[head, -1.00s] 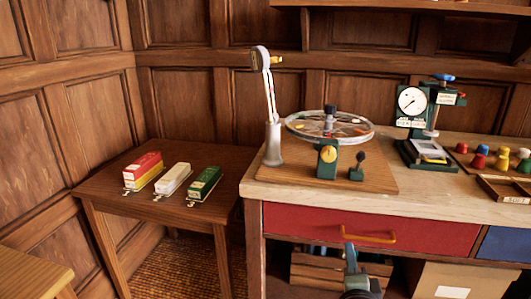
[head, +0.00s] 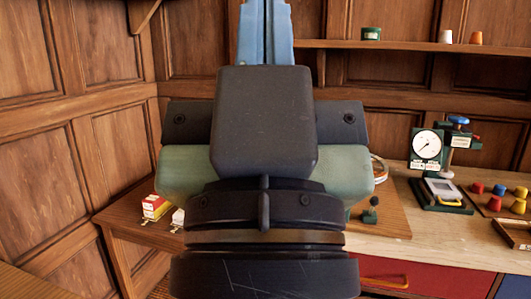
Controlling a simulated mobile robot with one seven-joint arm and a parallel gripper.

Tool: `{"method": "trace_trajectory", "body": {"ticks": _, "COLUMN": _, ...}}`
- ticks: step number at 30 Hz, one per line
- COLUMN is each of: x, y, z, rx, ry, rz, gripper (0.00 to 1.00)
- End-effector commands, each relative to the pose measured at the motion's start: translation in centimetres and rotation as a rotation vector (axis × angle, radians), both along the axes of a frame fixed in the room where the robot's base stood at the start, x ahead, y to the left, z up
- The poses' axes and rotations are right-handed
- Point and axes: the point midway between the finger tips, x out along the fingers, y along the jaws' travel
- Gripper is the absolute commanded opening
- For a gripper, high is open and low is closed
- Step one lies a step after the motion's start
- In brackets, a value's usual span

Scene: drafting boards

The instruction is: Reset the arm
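My gripper (head: 266,12) rises large in the middle of the head view, seen from behind, with its blue fingers pointing up at the top edge. The fingers lie side by side with no clear gap, and nothing shows between them. My dark wrist and green-grey gripper body hide much of the scene behind. The gripper is in the air in front of the panelled wall, apart from the workbench (head: 398,235).
On the bench stand a dial gauge stand (head: 428,150), several coloured knobs and a wooden tray (head: 515,232). A wall shelf (head: 400,45) runs at upper right.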

Motion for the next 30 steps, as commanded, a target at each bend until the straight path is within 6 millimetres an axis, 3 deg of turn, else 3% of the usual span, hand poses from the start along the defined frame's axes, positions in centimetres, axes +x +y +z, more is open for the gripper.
{"method": "trace_trajectory", "body": {"ticks": 1, "x": 0.0, "y": 0.0, "z": 3.2, "rx": 0.001, "ry": 0.001, "rz": 0.001, "gripper": 0.00}}
{"method": "trace_trajectory", "body": {"ticks": 9, "x": 0.1, "y": 0.0, "z": 11.4, "rx": 0.001, "ry": 0.002, "rz": 0.003, "gripper": 0.00}}
{"method": "trace_trajectory", "body": {"ticks": 12, "x": 0.1, "y": 0.0, "z": 13.7, "rx": 0.002, "ry": 0.002, "rz": 0.004, "gripper": 0.00}}
{"method": "trace_trajectory", "body": {"ticks": 18, "x": 0.1, "y": 0.0, "z": 15.8, "rx": 0.002, "ry": 0.003, "rz": 0.004, "gripper": 0.00}}
{"method": "trace_trajectory", "body": {"ticks": 30, "x": 0.1, "y": 0.0, "z": 15.9, "rx": 0.002, "ry": 0.003, "rz": 0.004, "gripper": 0.00}}
